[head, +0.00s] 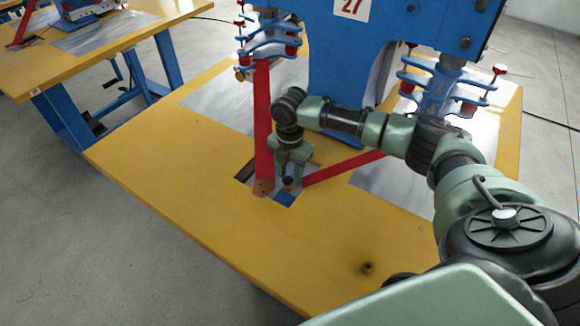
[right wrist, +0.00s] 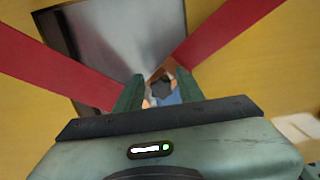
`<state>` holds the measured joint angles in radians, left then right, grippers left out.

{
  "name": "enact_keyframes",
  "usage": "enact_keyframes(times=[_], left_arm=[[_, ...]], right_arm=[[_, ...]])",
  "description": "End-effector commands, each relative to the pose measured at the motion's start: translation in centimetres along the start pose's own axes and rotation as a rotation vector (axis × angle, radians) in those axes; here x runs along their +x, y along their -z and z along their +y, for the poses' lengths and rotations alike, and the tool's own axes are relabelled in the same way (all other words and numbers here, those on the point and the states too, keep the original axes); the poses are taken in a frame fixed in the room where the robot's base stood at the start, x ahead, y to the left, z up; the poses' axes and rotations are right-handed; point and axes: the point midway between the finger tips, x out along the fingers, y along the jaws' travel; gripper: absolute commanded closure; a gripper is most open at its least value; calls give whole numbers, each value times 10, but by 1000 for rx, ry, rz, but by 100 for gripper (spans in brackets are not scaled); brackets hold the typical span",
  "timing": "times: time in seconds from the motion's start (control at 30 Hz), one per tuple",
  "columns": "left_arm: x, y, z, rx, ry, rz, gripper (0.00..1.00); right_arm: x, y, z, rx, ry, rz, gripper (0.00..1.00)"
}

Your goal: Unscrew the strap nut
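Two red straps (head: 262,125) run down to an opening in the yellow table (head: 160,165). The right strap (head: 345,166) meets the opening beside the left one. A small dark nut-like piece (right wrist: 160,87) shows in the right wrist view, where the straps converge, with blue behind it. My right gripper (head: 289,178) points down over the opening at the strap ends. In the wrist view its two green fingers stand either side of the dark piece, with a gap visible, so it looks open around it. Contact cannot be made out. My left gripper is not in view.
A blue machine frame (head: 350,60) marked 27 stands behind the opening, with blue and red clamp assemblies on both sides. Shiny metal plates (head: 225,104) lie on the table. A small brown round piece (head: 367,268) is at the front. The table's front left is clear.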

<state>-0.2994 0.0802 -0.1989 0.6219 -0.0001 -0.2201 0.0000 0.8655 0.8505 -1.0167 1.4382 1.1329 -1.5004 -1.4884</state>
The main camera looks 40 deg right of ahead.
Motion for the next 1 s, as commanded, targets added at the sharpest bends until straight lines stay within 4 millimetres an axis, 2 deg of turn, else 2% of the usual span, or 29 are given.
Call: enact_keyframes(times=[0.23, 0.37, 0.4, 0.57, 0.67, 1.0], left_arm=[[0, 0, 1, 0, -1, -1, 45], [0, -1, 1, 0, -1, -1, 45], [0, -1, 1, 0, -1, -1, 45], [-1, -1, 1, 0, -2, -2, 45], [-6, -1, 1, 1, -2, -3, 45], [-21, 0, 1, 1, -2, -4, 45]], right_arm=[[1, 0, 0, 0, 0, 0, 62], [1, 0, 0, 0, 0, 0, 98], [1, 0, 0, 0, 0, 0, 100], [0, 0, 0, -7, 1, 0, 100], [-2, 1, 1, -79, 1, 1, 100], [-1, 5, 5, -579, 2, 4, 100]])
